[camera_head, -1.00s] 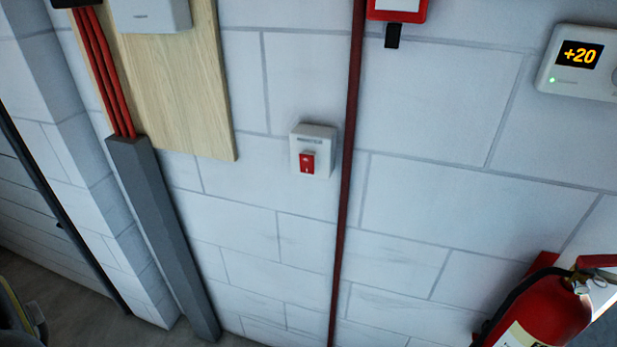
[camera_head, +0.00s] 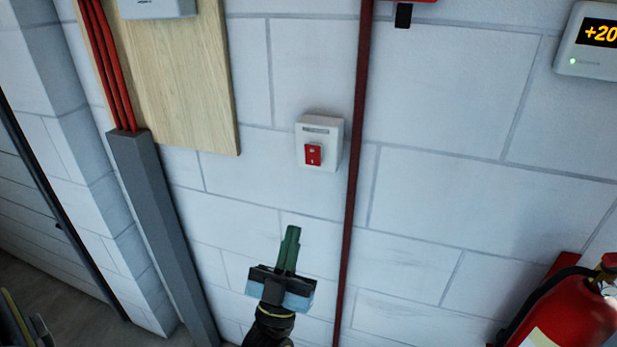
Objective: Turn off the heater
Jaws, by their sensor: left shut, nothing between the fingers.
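A small white switch box (camera_head: 335,130) is fixed to the white block wall. It carries a red rocker switch (camera_head: 313,154) with small marks on it. My left gripper (camera_head: 291,232) shows at the bottom middle with its green fingers shut, pointing up, and nothing between them. Its fingertips are below and slightly left of the switch, apart from it. My right gripper is not in view. A thermostat-like white unit (camera_head: 585,66) at the upper right reads "+20" at the cut-off edge, with a green light. No heater body can be made out.
A dark red vertical pipe (camera_head: 355,190) runs just right of the switch box. A red fire extinguisher (camera_head: 572,318) is at the lower right. A wooden board (camera_head: 185,85), red cables (camera_head: 108,65) and a grey duct (camera_head: 155,215) are at the left. The wall around the switch is clear.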

